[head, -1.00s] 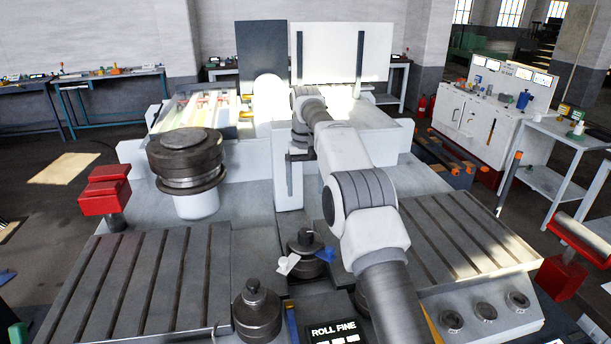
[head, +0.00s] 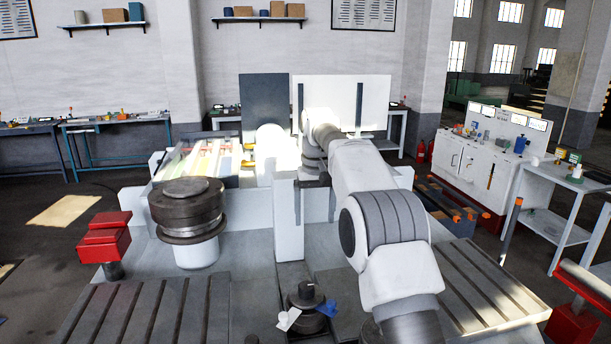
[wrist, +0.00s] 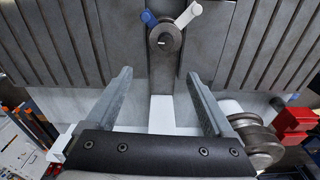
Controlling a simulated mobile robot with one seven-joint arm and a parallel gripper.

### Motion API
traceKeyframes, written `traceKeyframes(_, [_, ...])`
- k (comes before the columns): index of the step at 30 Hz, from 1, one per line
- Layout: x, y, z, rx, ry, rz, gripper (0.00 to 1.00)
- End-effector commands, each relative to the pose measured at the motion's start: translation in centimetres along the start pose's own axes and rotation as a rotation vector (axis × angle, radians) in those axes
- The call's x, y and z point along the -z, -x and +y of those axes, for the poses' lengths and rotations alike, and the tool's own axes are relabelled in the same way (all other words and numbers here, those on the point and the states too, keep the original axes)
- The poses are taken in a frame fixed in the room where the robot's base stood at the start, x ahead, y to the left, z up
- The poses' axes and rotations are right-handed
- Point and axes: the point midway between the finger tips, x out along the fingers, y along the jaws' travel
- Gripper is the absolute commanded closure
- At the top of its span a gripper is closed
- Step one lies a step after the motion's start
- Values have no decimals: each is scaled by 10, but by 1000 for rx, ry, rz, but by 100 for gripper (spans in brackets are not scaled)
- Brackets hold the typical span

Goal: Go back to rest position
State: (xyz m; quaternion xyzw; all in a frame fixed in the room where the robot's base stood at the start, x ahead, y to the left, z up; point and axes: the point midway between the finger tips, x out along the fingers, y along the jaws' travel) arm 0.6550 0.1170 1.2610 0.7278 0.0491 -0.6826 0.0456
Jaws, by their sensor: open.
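My gripper (wrist: 158,88) shows in the wrist view with its two grey fingers spread wide apart and nothing between them. Beyond the fingertips is a dark round roller (wrist: 165,38) with a blue handle (wrist: 149,18) and a white handle (wrist: 189,14). The same roller (head: 306,298) shows low in the middle of the head view. My white and grey arm reaches over the bender in the head view. The gripper itself cannot be made out there.
A large dark roller (head: 187,205) on a white post stands at left, with a red block (head: 104,240) beside it. Slotted plates (head: 150,315) flank the centre. A white control cabinet (head: 483,160) and a side table (head: 560,190) stand at right. Open floor lies at far left.

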Motion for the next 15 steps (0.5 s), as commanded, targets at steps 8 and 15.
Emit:
traceKeyframes(8, [-44,63,19,-3,-19,71,13])
traceKeyframes(15, [-95,101,34,-6,-36,131,13])
